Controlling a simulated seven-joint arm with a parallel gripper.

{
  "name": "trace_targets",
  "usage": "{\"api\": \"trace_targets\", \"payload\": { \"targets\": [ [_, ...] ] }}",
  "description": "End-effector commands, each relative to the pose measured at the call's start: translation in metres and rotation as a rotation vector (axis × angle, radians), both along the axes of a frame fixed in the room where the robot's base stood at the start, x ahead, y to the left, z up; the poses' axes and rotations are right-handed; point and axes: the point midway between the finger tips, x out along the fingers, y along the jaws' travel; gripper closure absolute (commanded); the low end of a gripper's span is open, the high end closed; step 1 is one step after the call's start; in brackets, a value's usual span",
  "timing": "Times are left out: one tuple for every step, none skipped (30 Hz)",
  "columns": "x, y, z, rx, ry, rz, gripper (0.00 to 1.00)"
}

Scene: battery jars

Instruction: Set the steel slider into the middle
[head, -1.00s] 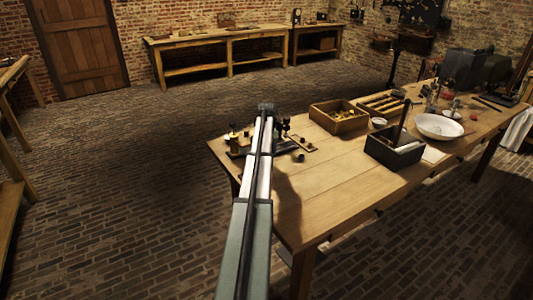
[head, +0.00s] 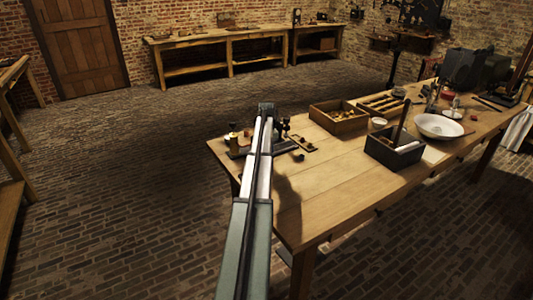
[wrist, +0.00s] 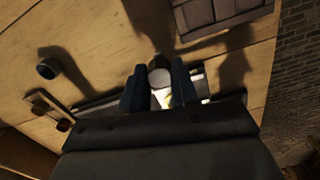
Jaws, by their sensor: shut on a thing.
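In the wrist view my gripper (wrist: 159,88) is shut, its two dark fingers on either side of a grey, round-topped metal piece (wrist: 159,74) that looks like the steel slider. A pale and yellowish patch shows below it between the fingers. A dark rail-like strip (wrist: 98,103) runs out to the left of the fingers, and a bright strip shows to their right. Whether the slider touches or sits on anything is hidden by my gripper. In the head view my arm covers the gripper and slider, at the near-left end of the wooden table (head: 335,185).
A brass cylinder (head: 233,136) and a dark post (head: 286,128) flank my arm. A small dark round piece (wrist: 47,68) lies left of the gripper. A wooden box (head: 338,117), a dark box (head: 394,153) and a white bowl (head: 439,126) stand further right. The table front is clear.

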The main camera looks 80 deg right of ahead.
Motion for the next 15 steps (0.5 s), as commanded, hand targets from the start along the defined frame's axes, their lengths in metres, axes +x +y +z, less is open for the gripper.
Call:
{"api": "trace_targets", "payload": {
  "targets": [
    [0.000,-0.001,0.000,0.000,0.000,0.000,1.00],
    [-0.001,-0.002,0.000,0.000,0.000,0.000,1.00],
    [-0.003,-0.004,0.000,0.000,0.000,0.000,1.00],
    [-0.005,-0.006,0.000,0.000,0.000,-0.001,1.00],
    [-0.007,-0.009,0.000,0.000,0.000,-0.001,1.00],
    [-0.012,-0.015,0.000,0.000,0.000,-0.002,1.00],
    [-0.016,-0.019,0.000,0.000,0.000,-0.003,1.00],
    [-0.021,-0.024,0.000,0.000,0.000,-0.003,1.00],
    [-0.027,-0.030,0.000,0.000,0.000,-0.003,1.00],
    [-0.032,-0.036,0.000,0.000,0.000,-0.002,1.00],
    [-0.037,-0.041,0.000,0.000,0.000,-0.002,1.00],
    [-0.043,-0.047,0.000,0.000,0.000,-0.003,1.00],
    [-0.048,-0.051,0.000,0.000,0.000,-0.003,1.00],
    [-0.051,-0.054,0.000,0.000,0.000,-0.002,1.00],
    [-0.054,-0.057,0.000,0.000,0.000,-0.001,1.00]
  ]
}}
